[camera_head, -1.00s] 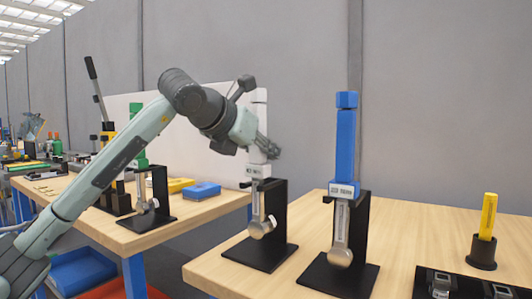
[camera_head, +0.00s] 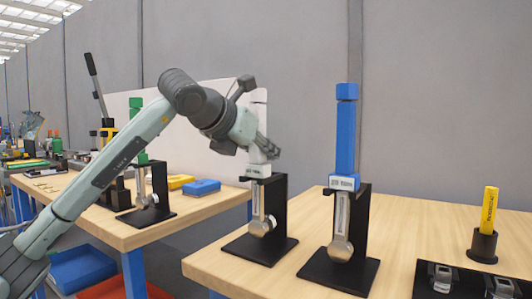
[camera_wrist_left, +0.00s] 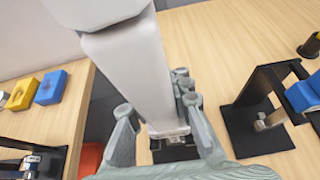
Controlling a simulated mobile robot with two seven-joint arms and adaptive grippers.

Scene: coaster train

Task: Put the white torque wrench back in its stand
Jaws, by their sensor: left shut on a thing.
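The white torque wrench (camera_head: 262,95) is upright, head down, at its black stand (camera_head: 278,215). Its labelled collar (camera_head: 258,171) is at the level of the stand's top arm, and its round metal head hangs in front of the post. I cannot tell whether the collar fully rests on the arm. My left gripper (camera_head: 264,148) is shut on the wrench handle just above the collar. In the left wrist view, the white handle (camera_wrist_left: 130,65) runs down between the fingers (camera_wrist_left: 165,122), which hide most of the stand below. My right gripper is not in view.
A blue torque wrench (camera_head: 346,140) stands in a similar black stand (camera_head: 360,225) close on the right. A yellow tool (camera_head: 489,208) in a black holder is farther right. Another table on the left holds a green-handled wrench and blue and yellow boxes (camera_head: 201,187).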

